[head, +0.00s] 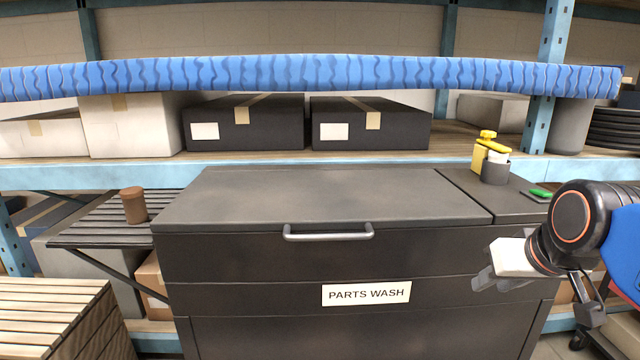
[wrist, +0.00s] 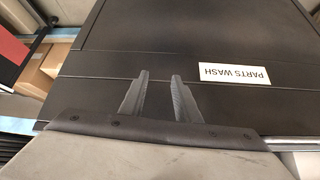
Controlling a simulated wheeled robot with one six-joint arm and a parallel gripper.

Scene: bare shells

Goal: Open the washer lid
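The parts washer is a dark grey cabinet with a "PARTS WASH" label (head: 366,293) on its front. Its flat lid (head: 330,195) is shut. A grey bar handle (head: 328,236) runs along the lid's front edge. My gripper (head: 480,280) is in front of the washer's right side, lower than the handle and to the right of it, apart from it. In the wrist view my gripper (wrist: 160,80) shows two fingers spread with a gap between them and nothing held. The label (wrist: 234,74) appears upside down there, beyond the fingers.
A blue padded beam (head: 310,76) crosses above the lid at the back. A slatted shelf with a brown cup (head: 133,205) is at left.

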